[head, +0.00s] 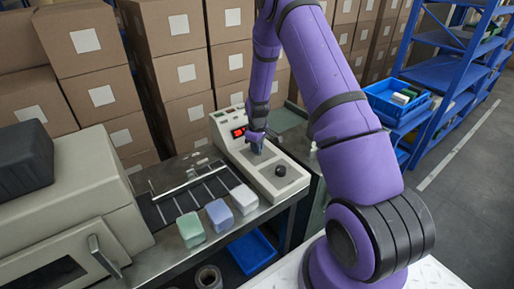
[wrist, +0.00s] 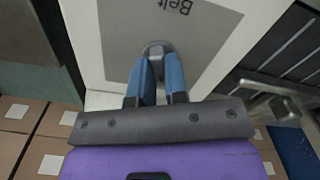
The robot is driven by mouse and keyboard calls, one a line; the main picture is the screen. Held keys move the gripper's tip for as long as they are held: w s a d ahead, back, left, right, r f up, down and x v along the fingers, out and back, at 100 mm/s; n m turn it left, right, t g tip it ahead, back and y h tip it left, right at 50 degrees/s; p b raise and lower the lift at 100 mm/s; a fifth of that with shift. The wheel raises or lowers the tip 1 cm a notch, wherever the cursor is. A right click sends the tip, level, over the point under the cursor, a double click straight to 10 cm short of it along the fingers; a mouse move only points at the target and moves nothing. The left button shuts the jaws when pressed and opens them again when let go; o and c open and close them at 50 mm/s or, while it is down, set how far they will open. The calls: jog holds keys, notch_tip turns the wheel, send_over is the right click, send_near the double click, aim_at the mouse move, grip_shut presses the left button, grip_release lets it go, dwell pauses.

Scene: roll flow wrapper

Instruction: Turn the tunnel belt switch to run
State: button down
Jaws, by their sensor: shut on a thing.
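The control panel (head: 264,176) is a long pale box with a red lit display, beside the belt in the head view. My gripper (head: 257,148) points down onto its top. In the wrist view, my gripper (wrist: 158,62) has its blue fingers closed around a small dark grey switch knob (wrist: 157,46). The knob sits on a grey label plate (wrist: 190,40) printed "Belt", upside down in this view. The fingers hide much of the knob, and its pointing direction cannot be read. No run marking is legible.
A black round knob (head: 281,171) stands on the panel nearer the front. Green, blue and white blocks (head: 218,213) lie along the conveyor's front edge. The wrapper machine (head: 75,215) is at left. Stacked cartons (head: 185,73) stand behind. A blue rack (head: 450,65) is at right.

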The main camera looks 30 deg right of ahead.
jog(key=m, duration=0.6)
jog(key=shift+d, duration=0.1)
jog(key=m, duration=0.4)
jog(key=shift+d+m, duration=0.1)
jog(key=shift+m, duration=0.3)
dwell(0.3)
jog(key=c, duration=1.1)
grip_release()
jog(key=shift+c, duration=0.2)
notch_tip(320, 180, up, 11)
